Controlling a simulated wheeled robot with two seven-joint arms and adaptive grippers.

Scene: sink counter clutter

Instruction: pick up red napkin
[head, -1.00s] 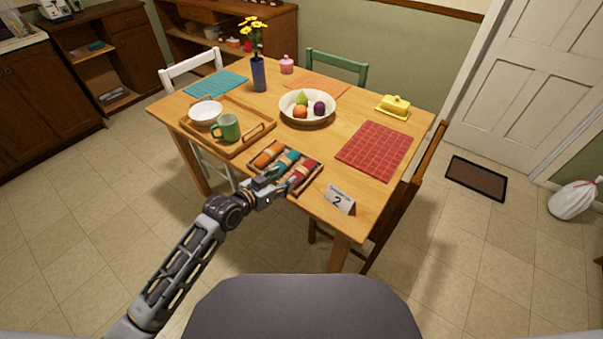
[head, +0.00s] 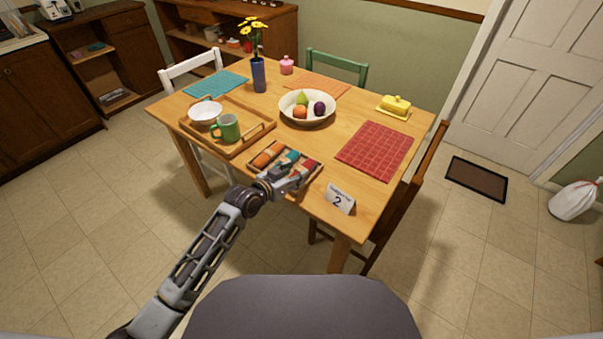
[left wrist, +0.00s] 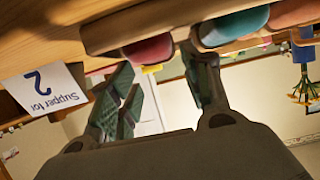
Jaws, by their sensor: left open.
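The red napkin (head: 309,167) lies rolled at the right end of a shallow wooden tray (head: 251,165) at the table's near edge. A teal napkin (head: 291,157) and an orange napkin (head: 265,157) lie beside it. My left gripper (head: 300,173) is open at the red napkin and partly covers it in the head view. In the left wrist view, the red napkin (left wrist: 149,50) shows beyond and between the open fingers (left wrist: 165,82), with the teal napkin (left wrist: 232,27) by the other finger. I cannot tell whether the fingers touch anything. My right gripper is not in view.
A "Supper for 2" card (head: 340,199) stands just right of the tray. A larger tray (head: 243,143) with a white bowl (head: 204,112) and green mug (head: 226,128) lies behind left. A fruit bowl (head: 307,119) and red placemat (head: 375,149) are farther back and right.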

